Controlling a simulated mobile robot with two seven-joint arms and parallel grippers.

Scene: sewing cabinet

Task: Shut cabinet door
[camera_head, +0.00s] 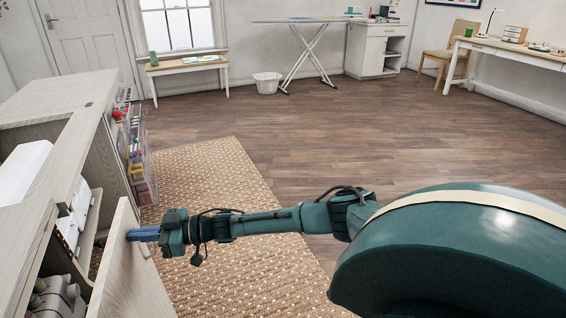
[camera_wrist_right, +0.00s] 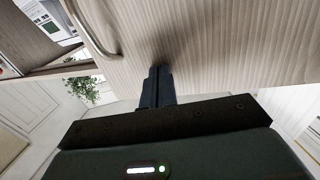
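The cabinet door (camera_head: 128,270) is a pale wood panel, standing partly open at the lower left in the head view. Its grain face and curved handle also show in the right wrist view, with the door (camera_wrist_right: 215,45) filling the upper part. My right gripper (camera_head: 135,235) reaches in from the right, with its fingertips at the door's face near the handle. In the right wrist view the fingers (camera_wrist_right: 157,75) look closed together, apart from the handle, and touching or very near the panel. My left gripper is not in view.
The pale wood cabinet (camera_head: 80,112) stands at the left, with a sewing machine inside its open lower part. A woven rug (camera_head: 215,200) lies on the floor beside it. An ironing board (camera_head: 305,20) and a white basket (camera_head: 267,84) stand far back. The floor between is clear.

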